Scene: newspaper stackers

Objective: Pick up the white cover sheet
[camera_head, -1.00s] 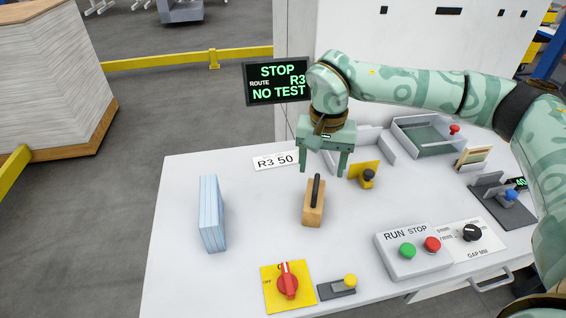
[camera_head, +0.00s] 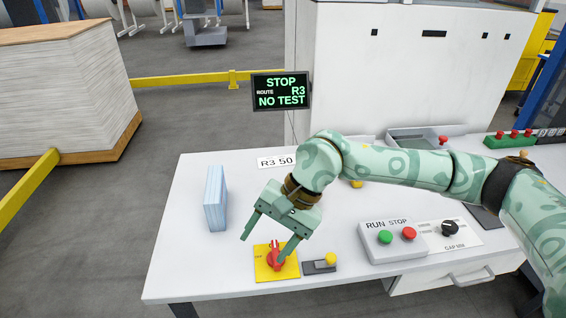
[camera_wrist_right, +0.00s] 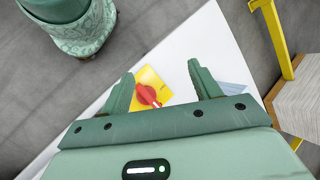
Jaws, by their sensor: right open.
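The white cover sheet with "R3 50" printed on it (camera_head: 276,161) is at the back left of the white table in the head view. I cannot make it out in the right wrist view. My right gripper (camera_head: 263,249) is open and empty, its fingers pointing down over the table front, well in front of the sheet. In the right wrist view the gripper (camera_wrist_right: 160,72) has a red rotary switch (camera_wrist_right: 147,95) on a yellow plate showing between its spread fingers. My left gripper is not in view.
A light blue stack (camera_head: 215,198) stands left of the right gripper. A yellow-knobbed control (camera_head: 330,259) and the run/stop box (camera_head: 392,241) are to the right. A display (camera_head: 281,91) rises behind the table. The left front of the table is clear.

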